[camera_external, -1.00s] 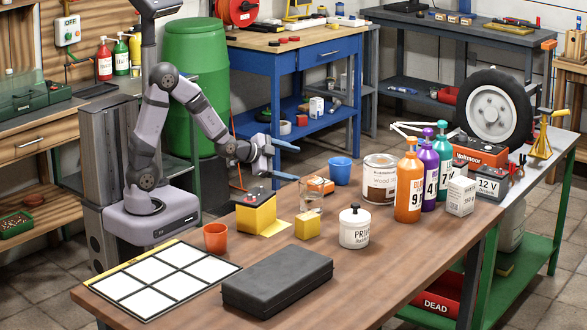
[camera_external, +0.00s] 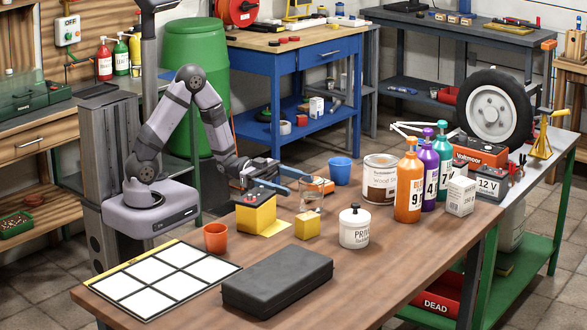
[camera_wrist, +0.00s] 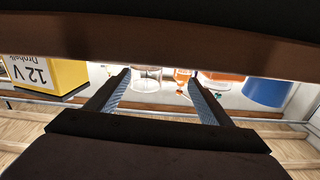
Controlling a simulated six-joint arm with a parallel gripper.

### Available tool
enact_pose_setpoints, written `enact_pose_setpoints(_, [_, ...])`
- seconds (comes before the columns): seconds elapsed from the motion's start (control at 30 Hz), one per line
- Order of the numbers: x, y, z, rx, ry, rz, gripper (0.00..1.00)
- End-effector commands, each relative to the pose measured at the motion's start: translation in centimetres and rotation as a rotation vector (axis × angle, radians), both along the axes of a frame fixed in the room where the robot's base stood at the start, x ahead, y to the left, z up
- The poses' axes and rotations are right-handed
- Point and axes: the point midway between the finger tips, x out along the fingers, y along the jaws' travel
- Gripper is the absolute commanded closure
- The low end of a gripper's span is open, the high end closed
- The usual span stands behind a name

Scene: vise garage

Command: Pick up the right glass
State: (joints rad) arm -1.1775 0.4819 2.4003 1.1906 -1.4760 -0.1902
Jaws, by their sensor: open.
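A clear glass (camera_external: 312,196) stands on the brown table, right of the yellow battery. My gripper (camera_external: 299,181) is open just left of the glass at about rim height, its blue fingers pointing at it. In the external view the fingers overlap the glass's left edge; I cannot tell if they touch. In the wrist view the glass (camera_wrist: 147,79) shows ahead between the open fingers (camera_wrist: 158,80), nearer the left one. A blue cup (camera_external: 340,171) stands farther back right and shows at right in the wrist view (camera_wrist: 268,92). An orange cup (camera_external: 215,237) stands at front left.
A yellow battery (camera_external: 256,218) stands close left of the glass, with a small yellow block (camera_external: 306,225) in front. A black case (camera_external: 277,281) lies in front.

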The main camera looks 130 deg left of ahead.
Motion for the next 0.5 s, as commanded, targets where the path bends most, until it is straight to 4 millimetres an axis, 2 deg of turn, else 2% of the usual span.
enact_pose_setpoints(0.1, [0.0,-1.8,-0.7,-0.070,0.004,-0.065,0.26])
enact_pose_setpoints(0.2, [0.0,-2.4,-0.8,-0.095,0.007,-0.086,0.26])
enact_pose_setpoints(0.37, [0.3,-2.5,-0.8,-0.098,0.008,-0.091,0.26])
enact_pose_setpoints(0.5, [1.4,-2.6,-0.8,-0.097,0.007,-0.092,0.26])
